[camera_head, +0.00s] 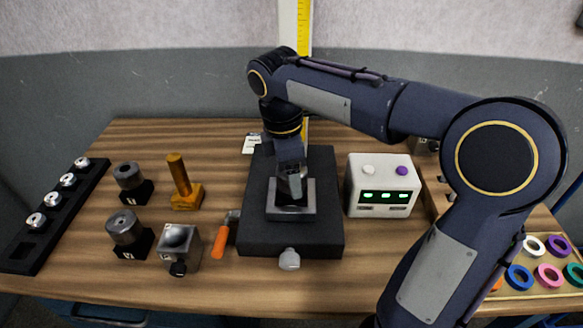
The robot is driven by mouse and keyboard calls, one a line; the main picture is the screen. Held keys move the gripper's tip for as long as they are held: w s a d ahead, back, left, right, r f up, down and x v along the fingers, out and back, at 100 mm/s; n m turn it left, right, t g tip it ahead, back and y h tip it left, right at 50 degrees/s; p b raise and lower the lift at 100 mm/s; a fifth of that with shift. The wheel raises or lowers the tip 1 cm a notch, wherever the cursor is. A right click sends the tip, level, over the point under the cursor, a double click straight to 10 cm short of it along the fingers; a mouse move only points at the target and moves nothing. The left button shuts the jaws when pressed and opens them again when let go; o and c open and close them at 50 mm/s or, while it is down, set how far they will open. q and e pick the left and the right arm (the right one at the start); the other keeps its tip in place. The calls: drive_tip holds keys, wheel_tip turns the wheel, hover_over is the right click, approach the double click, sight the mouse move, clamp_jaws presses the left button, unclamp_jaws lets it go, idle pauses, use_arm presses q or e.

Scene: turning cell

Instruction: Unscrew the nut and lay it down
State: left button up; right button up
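My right gripper (291,186) points down over a grey square plate (291,213) on a black block (262,236) in the middle of the table. Its fingertips are close to the plate's centre. I cannot make out a nut there; the fingers hide the spot, and I cannot tell whether they are shut on something. My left gripper is not in view.
A black rack (62,216) with several silver round pieces lies at the left. Dark cylinders on stands (124,229), a yellow post (178,181), a grey cube (181,246) and an orange-handled tool (220,243) stand between. A white box (381,185) and coloured rings (549,273) are right.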

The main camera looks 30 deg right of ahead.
drive_tip(key=c, duration=0.9)
drive_tip(key=shift+o, duration=0.2)
drive_tip(key=n+p, duration=0.1)
drive_tip(key=n, duration=0.2)
drive_tip(key=shift+r+n+p, duration=0.2)
drive_tip(key=shift+n+p, duration=0.1)
drive_tip(key=shift+p, duration=0.05)
drive_tip(key=n+p, duration=0.1)
drive_tip(key=n, duration=0.2)
drive_tip(key=shift+n+t, duration=0.3)
drive_tip(key=shift+t, duration=0.1)
drive_tip(key=shift+f+n, duration=0.2)
drive_tip(key=shift+n, duration=0.8)
